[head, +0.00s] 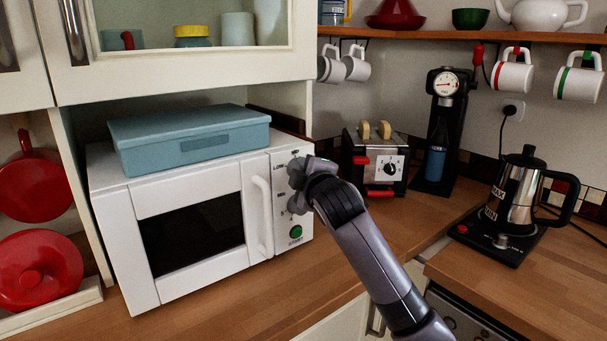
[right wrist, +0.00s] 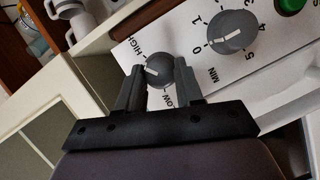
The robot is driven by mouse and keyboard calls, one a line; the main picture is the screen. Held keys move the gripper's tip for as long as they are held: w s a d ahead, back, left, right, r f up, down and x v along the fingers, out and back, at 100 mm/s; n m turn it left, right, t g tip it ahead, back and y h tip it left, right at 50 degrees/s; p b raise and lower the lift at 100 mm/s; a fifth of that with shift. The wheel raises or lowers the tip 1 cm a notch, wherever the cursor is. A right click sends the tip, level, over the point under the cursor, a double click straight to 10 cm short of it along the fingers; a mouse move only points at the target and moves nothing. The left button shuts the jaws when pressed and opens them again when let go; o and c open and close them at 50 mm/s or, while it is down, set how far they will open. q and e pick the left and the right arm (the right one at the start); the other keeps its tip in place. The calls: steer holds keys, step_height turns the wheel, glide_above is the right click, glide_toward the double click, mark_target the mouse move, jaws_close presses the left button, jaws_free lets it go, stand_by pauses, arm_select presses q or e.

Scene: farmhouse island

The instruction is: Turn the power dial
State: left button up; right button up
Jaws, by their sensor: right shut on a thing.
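The power dial (right wrist: 161,68) is a small dark grey knob with a white mark, between the words HIGH and LOW on the white microwave's panel. In the right wrist view its white mark lies on the side near HIGH. My right gripper (right wrist: 158,80) has one finger on each side of this dial and is shut on it. In the head view my right gripper (head: 300,174) is at the upper part of the microwave's (head: 190,196) control panel, and hides most of the dial there. My left gripper is not in view.
A larger numbered dial (right wrist: 230,33) and a green start button (head: 296,232) are on the same panel. The door handle (head: 262,215) stands out left of it. A blue box (head: 188,137) lies on top. A toaster (head: 376,160) stands to the right.

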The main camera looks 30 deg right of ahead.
steer(key=shift+m+g+y, duration=0.4)
steer(key=shift+m+y, duration=0.2)
steer(key=shift+m, duration=0.6)
steer(key=o, duration=1)
steer(key=shift+s+r, duration=0.1)
steer(key=b+v, duration=0.1)
steer(key=v, duration=0.6)
